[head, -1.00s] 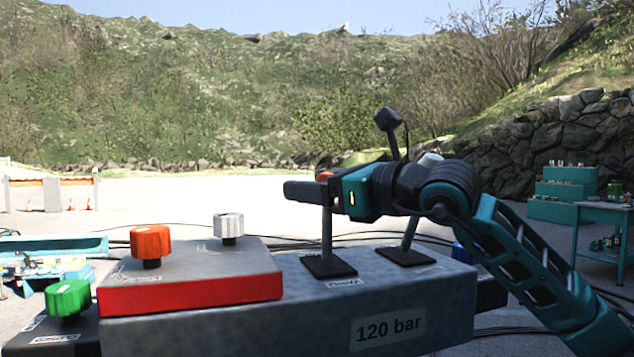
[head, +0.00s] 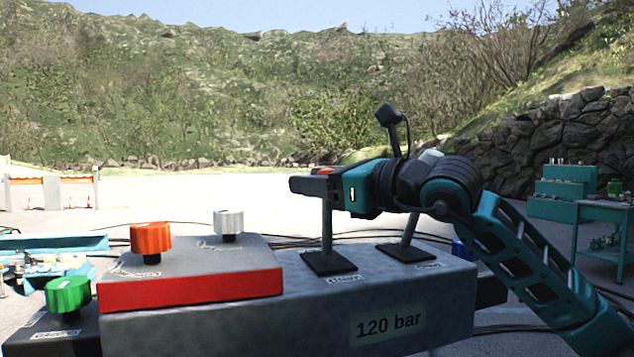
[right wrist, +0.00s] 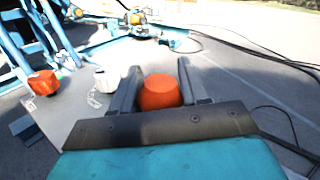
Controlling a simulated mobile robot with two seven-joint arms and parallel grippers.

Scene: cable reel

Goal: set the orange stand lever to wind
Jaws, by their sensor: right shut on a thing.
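The orange stand lever (head: 327,232) rises from a black base plate on the grey stand (head: 250,329). Its orange knob (right wrist: 159,92) sits between my right gripper's fingers in the right wrist view. My right gripper (head: 307,186) is shut on that knob in the head view, and the fingers hide most of it. The lever's shaft looks nearly upright. The label at its base is too small to read. My left gripper is not in view.
A second lever (head: 409,232) stands right of it, its top partly behind my arm. A red-edged panel with an orange knob (head: 151,238) and a white knob (head: 228,223) lies left. A green knob (head: 68,294) is lower left. A teal workbench (head: 590,210) stands far right.

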